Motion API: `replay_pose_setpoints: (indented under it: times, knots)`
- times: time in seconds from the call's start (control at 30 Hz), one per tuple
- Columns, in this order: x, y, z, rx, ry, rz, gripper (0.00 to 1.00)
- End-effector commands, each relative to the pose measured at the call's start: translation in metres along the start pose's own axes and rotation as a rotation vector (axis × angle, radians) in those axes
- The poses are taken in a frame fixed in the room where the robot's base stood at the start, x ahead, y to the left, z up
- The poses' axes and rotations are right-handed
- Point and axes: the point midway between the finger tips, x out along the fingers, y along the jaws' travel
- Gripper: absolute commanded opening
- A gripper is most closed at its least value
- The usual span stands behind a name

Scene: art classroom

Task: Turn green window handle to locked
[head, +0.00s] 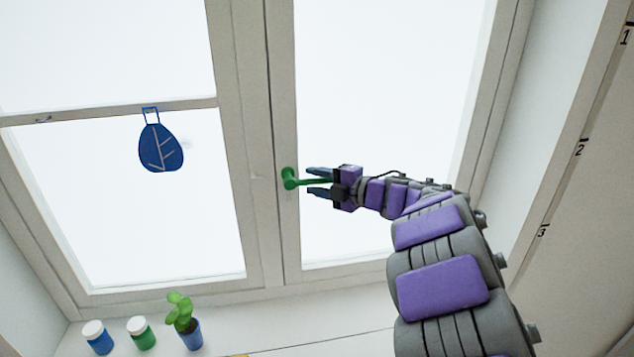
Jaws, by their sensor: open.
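The green window handle (290,178) is mounted on the middle frame post of the window (280,120). Its lever points to the right, roughly horizontal. My gripper (319,182) comes from the right with its two blue fingers apart, one above and one below the lever. The lever's outer end lies between the fingers. I cannot tell whether either finger touches it. The right window pane (385,75) lies behind my arm.
A blue leaf ornament (161,147) hangs from the bar across the left pane. A blue jar (98,340), a green jar (142,335) and a plant in a blue pot (190,336) stand on the sill below. The wall at right carries numbered marks (581,149).

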Motion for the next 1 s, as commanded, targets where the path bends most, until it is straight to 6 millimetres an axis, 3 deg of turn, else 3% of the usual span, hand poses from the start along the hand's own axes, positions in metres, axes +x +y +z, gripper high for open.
replay_pose_setpoints:
  times: [0.3,0.73,1.0]
  knots:
    - [0.0022,-0.0005,0.0006,0.002,-0.001,0.0,0.4]
    - [0.0024,-0.001,0.0005,0.002,-0.001,-0.001,0.0]
    - [0.0024,-0.0012,0.0004,0.002,-0.001,-0.002,0.0]
